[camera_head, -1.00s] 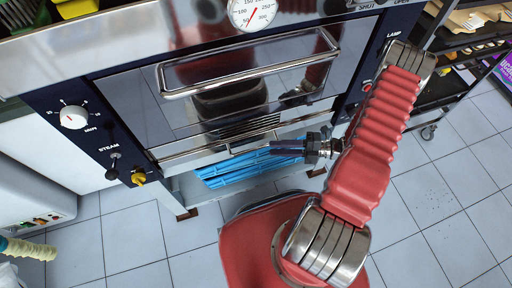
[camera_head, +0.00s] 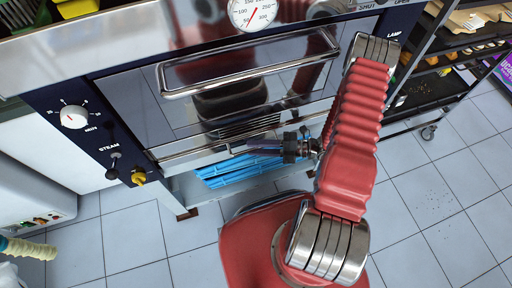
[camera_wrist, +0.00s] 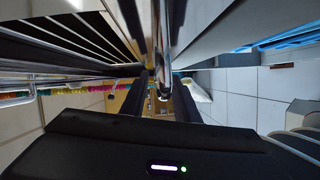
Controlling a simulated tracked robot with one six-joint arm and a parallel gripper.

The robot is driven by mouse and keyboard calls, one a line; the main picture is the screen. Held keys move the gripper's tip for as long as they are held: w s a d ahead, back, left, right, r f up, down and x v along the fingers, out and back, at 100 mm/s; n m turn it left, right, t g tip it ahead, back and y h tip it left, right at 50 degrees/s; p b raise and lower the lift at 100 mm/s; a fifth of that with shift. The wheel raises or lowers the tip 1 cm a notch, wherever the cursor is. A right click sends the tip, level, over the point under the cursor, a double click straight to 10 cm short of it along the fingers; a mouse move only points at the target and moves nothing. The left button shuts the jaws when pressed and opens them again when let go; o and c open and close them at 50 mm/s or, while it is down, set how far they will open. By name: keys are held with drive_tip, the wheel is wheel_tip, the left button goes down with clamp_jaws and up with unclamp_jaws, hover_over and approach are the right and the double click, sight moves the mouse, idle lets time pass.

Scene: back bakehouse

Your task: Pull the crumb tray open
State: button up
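The crumb tray (camera_head: 188,158) is the narrow steel front below the oven door, with a thin bar along it. It looks shut or nearly so. My gripper (camera_head: 254,147) is in front of the right half of this strip, pointing left along it. In the wrist view, the two dark fingers of my gripper (camera_wrist: 163,98) are apart. A thin shiny metal bar (camera_wrist: 162,88) runs between them, apparently the tray's handle, with a gap on either side. Whether either finger touches it, I cannot tell. Part of the tray front is hidden behind my gripper and arm.
The oven door's long handle (camera_head: 250,68) is just above. Knobs (camera_head: 74,117) sit on the left panel. Blue trays (camera_head: 235,170) lie on a shelf below. A dark rack (camera_head: 440,85) stands at the right. The tiled floor (camera_head: 130,235) in front is mostly clear.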

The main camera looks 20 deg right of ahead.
drive_tip(key=shift+c, duration=0.5)
clamp_jaws()
drive_tip(key=shift+f, duration=0.1)
drive_tip(key=shift+s, duration=0.15)
